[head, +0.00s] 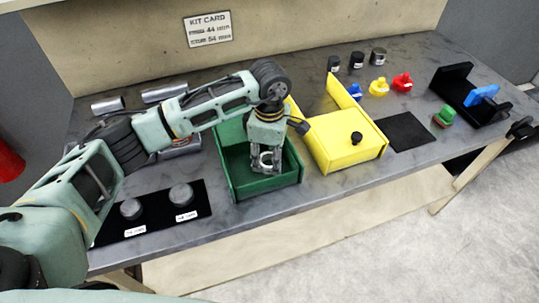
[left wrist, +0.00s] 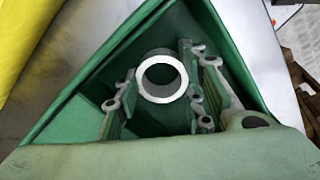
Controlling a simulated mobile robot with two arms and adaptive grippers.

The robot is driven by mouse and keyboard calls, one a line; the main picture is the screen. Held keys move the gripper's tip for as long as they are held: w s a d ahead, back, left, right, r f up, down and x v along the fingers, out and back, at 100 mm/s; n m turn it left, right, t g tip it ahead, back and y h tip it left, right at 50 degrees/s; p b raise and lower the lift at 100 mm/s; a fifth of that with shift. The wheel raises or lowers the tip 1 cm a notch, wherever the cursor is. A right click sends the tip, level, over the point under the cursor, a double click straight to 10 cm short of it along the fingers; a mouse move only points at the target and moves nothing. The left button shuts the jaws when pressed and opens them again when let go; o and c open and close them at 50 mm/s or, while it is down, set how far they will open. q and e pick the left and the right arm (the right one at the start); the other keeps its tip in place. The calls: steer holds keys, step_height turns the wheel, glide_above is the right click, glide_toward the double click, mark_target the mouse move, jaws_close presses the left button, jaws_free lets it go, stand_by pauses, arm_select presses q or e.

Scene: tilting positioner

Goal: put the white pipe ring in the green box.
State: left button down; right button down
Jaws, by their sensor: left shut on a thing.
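The white pipe ring (head: 267,160) is between the fingers of my left gripper (head: 266,166), which is shut on it. In the left wrist view the ring (left wrist: 163,77) shows its round opening between the fingers, with the green box around and beneath. The open green box (head: 265,187) stands on the grey table. The gripper points down within the box's outline, towards its front right. How far the ring is above the box floor I cannot tell. My right gripper is out of view.
A yellow box (head: 344,143) with a black knob stands right of the green box. A black mat (head: 155,212) with two labelled grey discs lies left. Metal pipes (head: 165,92) lie behind my arm. Small coloured pieces and a black stand (head: 468,95) are at right.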

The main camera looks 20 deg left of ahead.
arm_select(q)
steer(key=shift+f, duration=0.2)
steer(key=c, duration=1)
jaws_free()
steer(key=shift+r, duration=0.1)
steer(key=shift+c, duration=0.2)
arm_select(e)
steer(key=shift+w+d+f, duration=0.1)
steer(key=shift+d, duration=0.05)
arm_select(q)
steer(key=shift+r, duration=0.1)
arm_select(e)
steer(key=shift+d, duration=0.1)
arm_select(q)
steer(key=shift+r, duration=0.25)
step_height(320, 180, up, 12)
steer(key=b, duration=0.2)
steer(key=shift+f, duration=0.2)
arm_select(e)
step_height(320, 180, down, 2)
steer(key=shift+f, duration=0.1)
